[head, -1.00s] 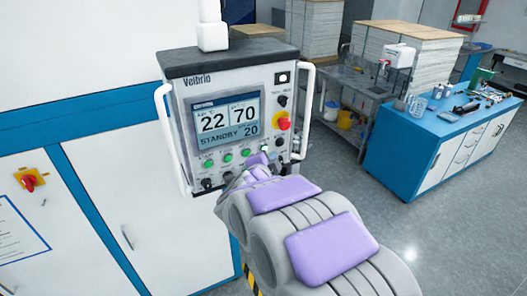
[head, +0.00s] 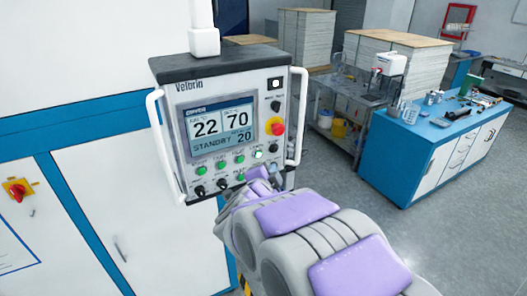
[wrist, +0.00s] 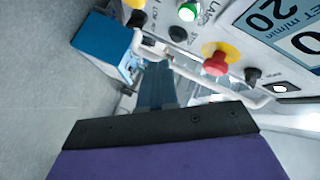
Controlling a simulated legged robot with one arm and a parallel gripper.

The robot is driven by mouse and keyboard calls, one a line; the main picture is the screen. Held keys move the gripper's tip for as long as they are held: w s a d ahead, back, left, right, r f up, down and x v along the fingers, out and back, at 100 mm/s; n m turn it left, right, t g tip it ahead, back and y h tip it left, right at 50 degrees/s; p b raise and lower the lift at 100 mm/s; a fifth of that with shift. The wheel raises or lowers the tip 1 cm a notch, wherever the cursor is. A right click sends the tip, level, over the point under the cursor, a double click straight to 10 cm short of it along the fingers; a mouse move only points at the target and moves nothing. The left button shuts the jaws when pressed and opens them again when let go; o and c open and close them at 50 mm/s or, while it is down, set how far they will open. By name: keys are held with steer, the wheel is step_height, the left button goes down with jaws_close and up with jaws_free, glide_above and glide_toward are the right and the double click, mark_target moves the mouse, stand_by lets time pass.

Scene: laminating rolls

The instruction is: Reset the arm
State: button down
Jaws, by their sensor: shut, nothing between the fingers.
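My arm, grey with purple pads, reaches from the bottom right of the head view toward the lower right of the control panel (head: 225,165). The panel is a white box with a dark top, and its screen (head: 221,126) reads 22, 70, STANDBY and 20. My gripper (wrist: 157,85) shows in the wrist view as a dark finger, shut and empty, below the panel face. In the head view the gripper's fingertips are hard to make out.
White handles (head: 299,118) stand out from both sides of the panel. White cabinets with a blue stripe (head: 90,125) fill the left. A blue bench (head: 405,150) with tools, a metal cart and stacked sheets (head: 305,38) stand to the right. Grey floor lies between.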

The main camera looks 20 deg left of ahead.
steer(key=s+d+f+n+g+y+b, duration=0.3)
steer(key=s+d+f+n+g+b, duration=0.75)
steer(key=s+d+f+b, duration=0.55)
steer(key=s+d+f+g+h+b, duration=0.1)
steer(key=s+d+f+g+h, duration=0.1)
steer(key=s+d, duration=0.7)
steer(key=s+d+f+g+h+b, duration=0.2)
steer(key=s+d+f+g, duration=0.2)
steer(key=s, duration=1.1)
steer(key=d+f, duration=0.3)
steer(key=d, duration=0.3)
steer(key=shift+s+d+f+g, duration=0.2)
steer(key=shift+d+g, duration=0.05)
steer(key=shift+g, duration=0.1)
